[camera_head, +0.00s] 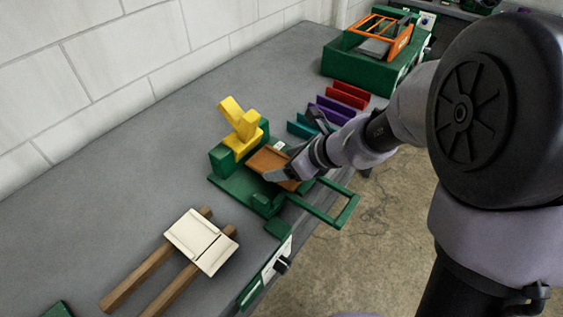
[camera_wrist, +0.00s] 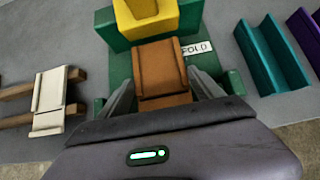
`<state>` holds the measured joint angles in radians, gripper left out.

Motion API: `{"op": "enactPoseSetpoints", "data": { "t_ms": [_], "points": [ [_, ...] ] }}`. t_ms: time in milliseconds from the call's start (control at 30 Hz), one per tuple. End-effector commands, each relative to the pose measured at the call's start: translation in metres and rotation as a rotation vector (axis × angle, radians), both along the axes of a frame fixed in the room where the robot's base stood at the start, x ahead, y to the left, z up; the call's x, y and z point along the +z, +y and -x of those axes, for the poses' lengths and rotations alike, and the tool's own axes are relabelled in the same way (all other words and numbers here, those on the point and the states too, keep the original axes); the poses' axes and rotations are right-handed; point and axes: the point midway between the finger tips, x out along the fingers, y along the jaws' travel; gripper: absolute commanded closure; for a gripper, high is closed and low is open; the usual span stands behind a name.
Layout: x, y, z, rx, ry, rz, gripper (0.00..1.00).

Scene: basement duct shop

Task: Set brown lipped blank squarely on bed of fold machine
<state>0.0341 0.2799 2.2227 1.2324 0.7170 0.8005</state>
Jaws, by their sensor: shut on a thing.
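The brown lipped blank (camera_head: 270,161) is over the bed of the green fold machine (camera_head: 232,184), below the yellow upper part (camera_head: 239,125). My gripper (camera_head: 286,165) is shut on the blank at its near end. In the wrist view the blank (camera_wrist: 160,68) lies between my two fingers (camera_wrist: 163,97), its far end close to the yellow block (camera_wrist: 148,17). It looks roughly in line with that block. I cannot tell whether the blank rests on the bed or is held just above it. A FOLD label (camera_wrist: 196,48) shows beside it.
A cream piece (camera_head: 201,241) lies on two wooden bars (camera_head: 140,275) at left. Teal, purple (camera_head: 331,110) and red (camera_head: 347,95) channels stand beyond the machine. A green handle frame (camera_head: 337,212) juts past the bench edge. A green machine with an orange frame (camera_head: 383,38) stands at the back.

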Motion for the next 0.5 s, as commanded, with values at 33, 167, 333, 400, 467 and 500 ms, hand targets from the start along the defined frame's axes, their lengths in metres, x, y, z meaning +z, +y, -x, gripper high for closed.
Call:
{"op": "enactPoseSetpoints", "data": {
  "t_ms": [33,167,333,400,467,500],
  "points": [
    [-0.0006,-0.0017,-0.0001,0.001,0.002,0.001,0.66],
    [-0.0006,-0.0022,-0.0004,0.002,0.001,0.0,0.66],
    [-0.0005,-0.002,-0.0004,0.002,0.001,0.0,0.14],
    [-0.0004,-0.002,-0.0005,0.002,0.001,0.0,0.01],
    [-0.0004,-0.002,-0.0005,0.001,0.001,0.001,0.0],
    [-0.0003,-0.002,-0.0005,0.001,0.0,0.0,0.0]
  ]
}}
